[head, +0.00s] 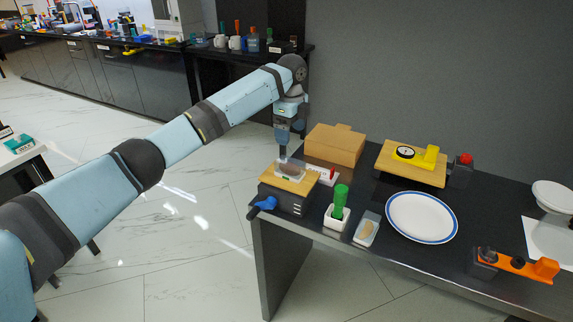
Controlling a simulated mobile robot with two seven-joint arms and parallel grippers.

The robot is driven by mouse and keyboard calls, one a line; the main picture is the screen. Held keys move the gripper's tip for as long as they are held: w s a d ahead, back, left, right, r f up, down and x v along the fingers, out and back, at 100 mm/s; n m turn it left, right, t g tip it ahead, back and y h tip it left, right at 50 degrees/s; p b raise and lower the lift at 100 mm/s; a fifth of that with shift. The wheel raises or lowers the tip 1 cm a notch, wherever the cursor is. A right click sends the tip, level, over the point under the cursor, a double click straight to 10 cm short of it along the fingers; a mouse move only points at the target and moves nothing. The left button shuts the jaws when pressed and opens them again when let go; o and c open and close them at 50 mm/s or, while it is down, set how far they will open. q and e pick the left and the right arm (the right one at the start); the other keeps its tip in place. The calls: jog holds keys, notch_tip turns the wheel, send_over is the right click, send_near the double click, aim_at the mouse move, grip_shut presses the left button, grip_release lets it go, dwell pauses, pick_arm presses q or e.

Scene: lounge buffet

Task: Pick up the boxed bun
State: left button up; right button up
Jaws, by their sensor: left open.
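A small clear box with a brownish bun-like item (291,169) sits on a wooden board on a dark stand at the table's left end. A second clear box with a pale tan bun-like item (366,230) lies near the front edge. I cannot tell for sure which one is the boxed bun. My left gripper (283,154) points down at the box on the board, its tips at or just above its back left side. It is open, and whether it touches the box cannot be told. My right gripper is out of view.
A cardboard box (334,146) stands just behind. A green-handled item in a white cup (339,205), a blue-rimmed plate (422,217), a wooden board with a yellow device (413,165) and an orange tool (527,266) share the dark table (376,190).

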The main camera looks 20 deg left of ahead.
aim_at(290, 162)
pick_arm(q)
notch_tip(290, 162, down, 7)
jog(key=shift+s+d+f, duration=0.15)
jog(key=shift+f, duration=3)
jog(key=shift+r, duration=0.1)
jog(key=c, duration=1)
